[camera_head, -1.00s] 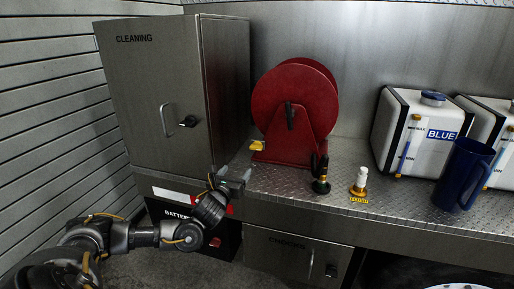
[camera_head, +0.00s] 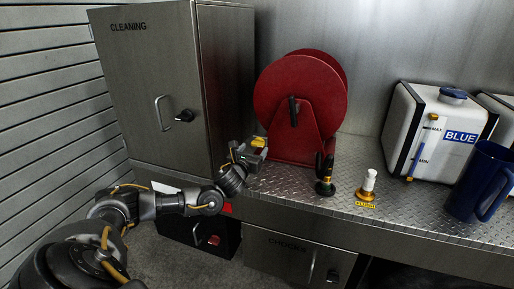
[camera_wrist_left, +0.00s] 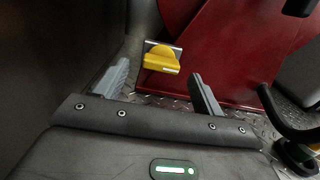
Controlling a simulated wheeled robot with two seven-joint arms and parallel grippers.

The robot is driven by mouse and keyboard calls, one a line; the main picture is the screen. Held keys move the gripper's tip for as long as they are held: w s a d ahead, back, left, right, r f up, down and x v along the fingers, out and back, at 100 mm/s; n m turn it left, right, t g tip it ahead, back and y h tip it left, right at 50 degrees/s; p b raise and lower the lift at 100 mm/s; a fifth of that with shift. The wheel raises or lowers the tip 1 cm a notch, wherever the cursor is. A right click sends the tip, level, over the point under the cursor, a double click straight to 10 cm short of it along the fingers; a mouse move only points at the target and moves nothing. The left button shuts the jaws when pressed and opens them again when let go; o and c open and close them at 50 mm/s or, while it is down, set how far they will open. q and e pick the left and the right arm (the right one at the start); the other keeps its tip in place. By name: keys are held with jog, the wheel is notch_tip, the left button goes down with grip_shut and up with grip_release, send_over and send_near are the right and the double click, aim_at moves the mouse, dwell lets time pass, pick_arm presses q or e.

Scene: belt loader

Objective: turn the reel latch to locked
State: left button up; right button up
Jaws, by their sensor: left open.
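The reel latch is a small yellow block (camera_head: 258,142) at the lower left of the red reel (camera_head: 300,95). In the left wrist view the yellow latch (camera_wrist_left: 162,59) sits on a grey plate, its long side roughly level. My left gripper (camera_head: 257,148) is open and just in front of the latch, overlapping it in the head view. In the left wrist view its two fingers (camera_wrist_left: 159,92) stand apart, with the latch beyond and between them; no contact shows. My right gripper is not in view.
The grey CLEANING cabinet (camera_head: 150,90) stands close on the left of the gripper. A black-handled valve (camera_head: 325,178) and a white-topped fitting (camera_head: 367,186) stand right of the reel on the tread-plate counter (camera_head: 290,190). A blue jug (camera_head: 482,180) and a BLUE tank (camera_head: 425,135) are further right.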

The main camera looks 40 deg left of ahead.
aim_at(257, 146)
pick_arm(q)
jog(key=shift+x, duration=1.2)
jog(key=shift+w, duration=0.55)
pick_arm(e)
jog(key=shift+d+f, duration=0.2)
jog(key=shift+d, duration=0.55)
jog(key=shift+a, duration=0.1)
pick_arm(q)
jog(key=shift+a, duration=0.1)
jog(key=shift+c, duration=0.7)
jog(key=c, duration=0.9)
jog(key=shift+o, duration=0.2)
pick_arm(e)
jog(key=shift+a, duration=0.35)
